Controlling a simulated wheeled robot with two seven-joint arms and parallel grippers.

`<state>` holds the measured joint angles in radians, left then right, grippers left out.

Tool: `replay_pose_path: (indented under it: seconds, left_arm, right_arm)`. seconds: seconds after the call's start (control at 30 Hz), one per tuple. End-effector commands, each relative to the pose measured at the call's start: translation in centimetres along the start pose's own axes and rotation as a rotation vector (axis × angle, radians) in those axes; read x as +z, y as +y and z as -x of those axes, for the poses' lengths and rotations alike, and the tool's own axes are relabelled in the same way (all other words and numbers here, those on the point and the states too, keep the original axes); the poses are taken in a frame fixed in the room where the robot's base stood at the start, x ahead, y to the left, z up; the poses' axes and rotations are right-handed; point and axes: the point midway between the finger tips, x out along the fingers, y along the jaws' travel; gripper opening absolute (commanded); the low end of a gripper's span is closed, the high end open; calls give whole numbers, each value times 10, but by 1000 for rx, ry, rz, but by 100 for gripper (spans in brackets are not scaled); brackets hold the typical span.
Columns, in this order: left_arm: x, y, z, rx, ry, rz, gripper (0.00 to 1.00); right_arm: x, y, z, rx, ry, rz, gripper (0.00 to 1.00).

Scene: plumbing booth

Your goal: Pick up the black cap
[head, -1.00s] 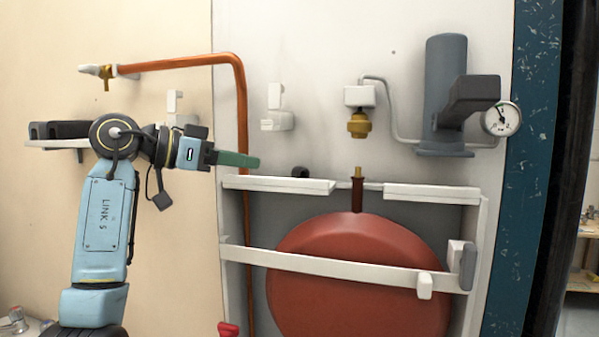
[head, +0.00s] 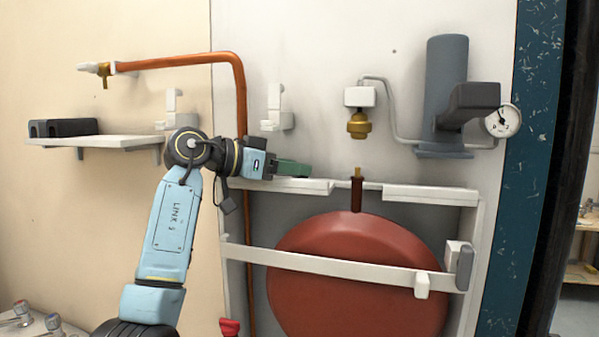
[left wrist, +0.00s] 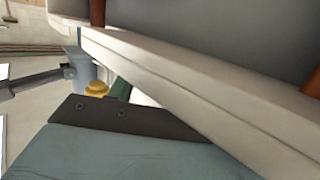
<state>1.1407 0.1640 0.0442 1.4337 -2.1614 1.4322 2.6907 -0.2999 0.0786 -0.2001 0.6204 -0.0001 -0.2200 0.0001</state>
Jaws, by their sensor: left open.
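My left gripper (head: 301,169), with green fingers, reaches in from the left just above the left end of the white ledge (head: 430,195). It is open. The black cap does not show now; it was on the ledge at the spot that the fingers now cover. I cannot tell whether the cap is between the fingers or behind them. In the left wrist view, a bit of green finger (left wrist: 122,91) shows beside the long white ledge (left wrist: 190,85), and no cap can be made out. My right gripper is not in view.
A red-brown round tank (head: 355,265) sits below the ledge behind a white bar (head: 330,264). A copper pipe (head: 241,100) runs down behind my arm. A brass fitting (head: 357,125), a grey cylinder (head: 446,80) and a gauge (head: 503,120) are above. A shelf (head: 110,141) is left.

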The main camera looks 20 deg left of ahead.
Motion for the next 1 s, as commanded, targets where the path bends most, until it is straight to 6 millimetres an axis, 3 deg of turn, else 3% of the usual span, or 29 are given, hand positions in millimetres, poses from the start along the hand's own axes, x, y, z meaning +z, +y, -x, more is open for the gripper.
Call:
replay_pose_path:
  seconds: [0.07,0.4,0.77,1.0]
  left_arm:
    - [0,0,0,0,0,0,45]
    - [0,0,0,0,1,0,2]
    - [-3,0,5,0,2,-1,2]
    - [-16,-2,37,-4,2,-2,2]
  right_arm:
    - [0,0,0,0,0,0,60]
    - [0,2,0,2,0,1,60]
    - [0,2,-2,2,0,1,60]
    - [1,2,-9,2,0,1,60]
